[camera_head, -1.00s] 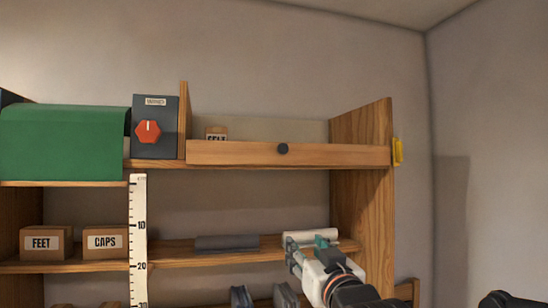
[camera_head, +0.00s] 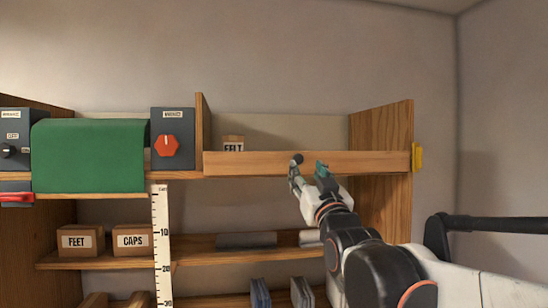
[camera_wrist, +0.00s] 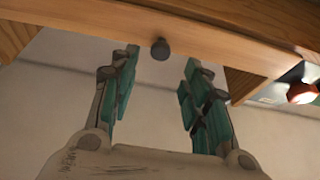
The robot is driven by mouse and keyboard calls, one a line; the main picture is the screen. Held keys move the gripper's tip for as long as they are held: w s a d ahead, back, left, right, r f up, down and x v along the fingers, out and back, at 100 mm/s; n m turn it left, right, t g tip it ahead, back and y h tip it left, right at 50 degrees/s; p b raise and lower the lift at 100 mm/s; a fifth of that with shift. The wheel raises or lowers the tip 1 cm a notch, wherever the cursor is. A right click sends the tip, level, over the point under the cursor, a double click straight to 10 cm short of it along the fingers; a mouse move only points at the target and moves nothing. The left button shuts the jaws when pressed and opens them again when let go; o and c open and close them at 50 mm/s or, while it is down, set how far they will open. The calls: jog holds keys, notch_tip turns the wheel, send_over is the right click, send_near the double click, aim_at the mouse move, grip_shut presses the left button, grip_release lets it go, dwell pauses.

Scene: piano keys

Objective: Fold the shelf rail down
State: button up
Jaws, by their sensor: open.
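The shelf rail (camera_head: 250,164) is a light wooden board standing upright along the front of the top shelf. Its dark round knob (camera_head: 297,159) sits near the middle of the board. In the wrist view the rail (camera_wrist: 215,40) crosses the top, and the knob (camera_wrist: 160,49) shows between my fingertips, a little left of centre. My gripper (camera_head: 308,170) is in front of the rail at knob height, and it also shows in the wrist view (camera_wrist: 161,62). Its teal-padded fingers are apart, one on each side of the knob. Whether they touch the rail I cannot tell.
A small FELT box (camera_head: 233,143) stands behind the rail. A yellow piece (camera_head: 417,157) is on the right side panel (camera_head: 385,125). Left are a grey box with a red knob (camera_head: 172,138) and a green cloth (camera_head: 88,155). A white ruler (camera_head: 161,240) hangs below.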

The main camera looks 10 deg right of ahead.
aim_at(299, 159)
jog(key=p+x, duration=0.2)
jog(key=x, duration=0.5)
jog(key=shift+w+r, duration=0.1)
jog(key=shift+r, duration=0.05)
grip_shut()
